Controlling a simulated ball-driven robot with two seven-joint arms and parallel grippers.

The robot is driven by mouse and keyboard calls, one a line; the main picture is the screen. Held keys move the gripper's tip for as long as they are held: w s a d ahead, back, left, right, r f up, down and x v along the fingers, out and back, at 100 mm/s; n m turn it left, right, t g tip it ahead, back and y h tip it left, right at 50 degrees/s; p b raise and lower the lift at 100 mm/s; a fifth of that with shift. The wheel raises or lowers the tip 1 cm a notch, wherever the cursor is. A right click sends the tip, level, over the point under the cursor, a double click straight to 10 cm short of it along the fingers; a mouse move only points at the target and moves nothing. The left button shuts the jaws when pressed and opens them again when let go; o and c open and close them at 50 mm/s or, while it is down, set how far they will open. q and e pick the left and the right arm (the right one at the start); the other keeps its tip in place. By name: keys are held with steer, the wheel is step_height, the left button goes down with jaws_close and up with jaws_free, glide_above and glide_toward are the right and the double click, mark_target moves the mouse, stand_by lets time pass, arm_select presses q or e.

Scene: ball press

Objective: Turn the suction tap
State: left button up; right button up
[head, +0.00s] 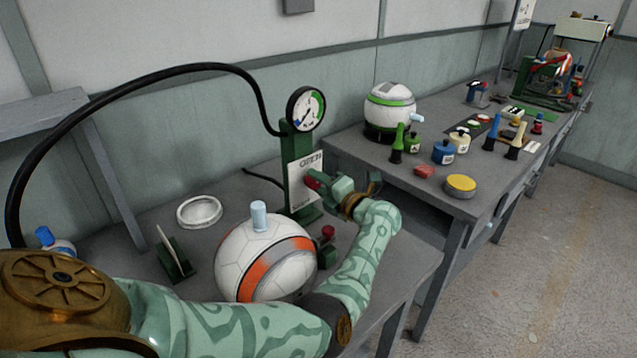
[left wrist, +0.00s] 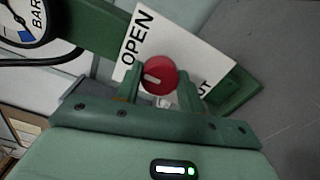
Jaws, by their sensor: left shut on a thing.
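The suction tap is a round red knob with a white mark (left wrist: 158,76); in the head view only a bit of its red (head: 312,183) shows. It sits in front of a white plate (left wrist: 205,50) lettered OPEN, with another word partly hidden, ending in UT. The plate is on a green post (head: 298,160) with a round gauge (head: 305,109) on top. My left gripper (head: 320,182) is shut on the red knob; in the left wrist view its fingers (left wrist: 160,84) stand on both sides of it. The white mark points left, roughly horizontal. My right gripper is out of view.
A white and orange ball (head: 240,250) with a pale blue plug (head: 258,215) is below my left forearm's reach. A white ring (head: 199,212) lies behind the ball. A second table (head: 440,195) holds jars and another ball (head: 390,105).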

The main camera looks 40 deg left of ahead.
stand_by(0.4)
arm_select(q)
steer(key=o, duration=1)
steer(key=shift+c, duration=0.2)
steer(key=shift+d, duration=0.1)
steer(key=s+d, duration=0.1)
steer(key=d, duration=1.5)
steer(key=shift+s, duration=0.15)
steer(key=shift+d, duration=0.1)
